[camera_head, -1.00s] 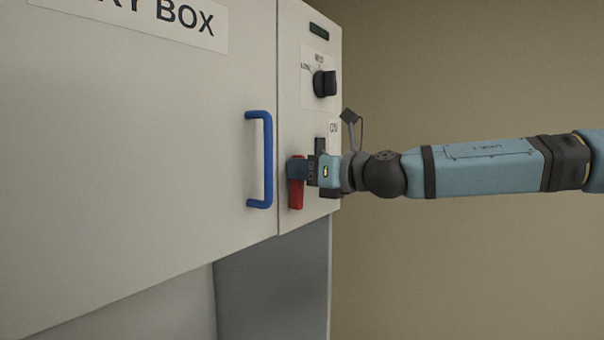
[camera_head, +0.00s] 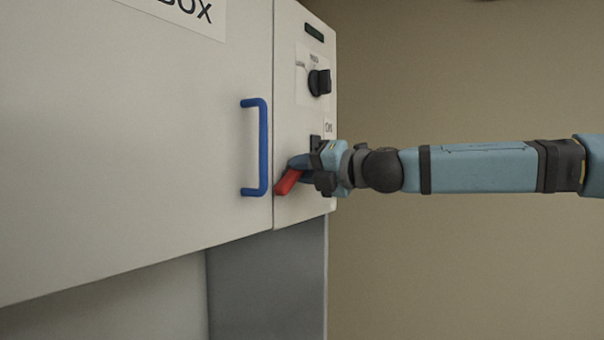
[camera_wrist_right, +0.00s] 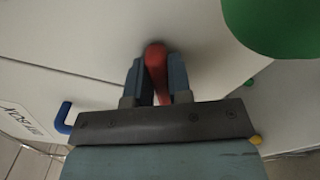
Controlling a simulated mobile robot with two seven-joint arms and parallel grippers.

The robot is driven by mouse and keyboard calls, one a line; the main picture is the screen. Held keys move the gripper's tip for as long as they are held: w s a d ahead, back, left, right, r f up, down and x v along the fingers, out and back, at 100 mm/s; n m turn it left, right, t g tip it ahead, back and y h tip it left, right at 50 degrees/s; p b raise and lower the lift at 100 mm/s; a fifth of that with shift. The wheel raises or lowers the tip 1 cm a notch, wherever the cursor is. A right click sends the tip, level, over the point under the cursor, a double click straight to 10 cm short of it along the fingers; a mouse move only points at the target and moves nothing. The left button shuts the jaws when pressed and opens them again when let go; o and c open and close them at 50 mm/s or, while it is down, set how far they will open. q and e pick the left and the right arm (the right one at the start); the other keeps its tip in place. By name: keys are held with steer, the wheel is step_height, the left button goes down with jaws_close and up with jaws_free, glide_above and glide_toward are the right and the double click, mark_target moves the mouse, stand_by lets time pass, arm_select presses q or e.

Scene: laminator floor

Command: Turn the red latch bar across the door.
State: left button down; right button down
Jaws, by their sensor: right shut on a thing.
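The red latch bar (camera_head: 287,182) is on the narrow right-hand panel of the cabinet, beside the door's edge. It is tilted, its free end pointing down and left toward the door. My right gripper (camera_head: 298,164) is shut on the bar and covers its upper part. In the right wrist view the red bar (camera_wrist_right: 156,68) stands between the two fingers (camera_wrist_right: 156,80). The door (camera_head: 130,150) is the large pale panel to the left, flush with the narrow panel. My left gripper is not in view.
A blue handle (camera_head: 263,148) stands out from the door just left of the bar. A black knob (camera_head: 319,83) is above on the narrow panel. A large green round thing (camera_wrist_right: 275,22) shows in the right wrist view. The space right of the cabinet looks clear around my arm.

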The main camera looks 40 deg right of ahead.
steer(key=m, duration=0.1)
steer(key=f+m+b, duration=0.1)
steer(key=m, duration=0.1)
steer(key=shift+d+m, duration=0.15)
steer(key=shift+m, duration=0.15)
steer(key=shift+f+m+b, duration=0.2)
steer(key=shift+m+b, duration=0.1)
steer(key=shift+m, duration=1.1)
steer(key=c, duration=1)
jaws_free()
steer(key=shift+c, duration=0.2)
steer(key=b+v, duration=0.1)
steer(key=v, duration=1.2)
steer(key=shift+s+d, duration=0.2)
steer(key=shift+s, duration=0.15)
steer(key=shift+f, duration=0.1)
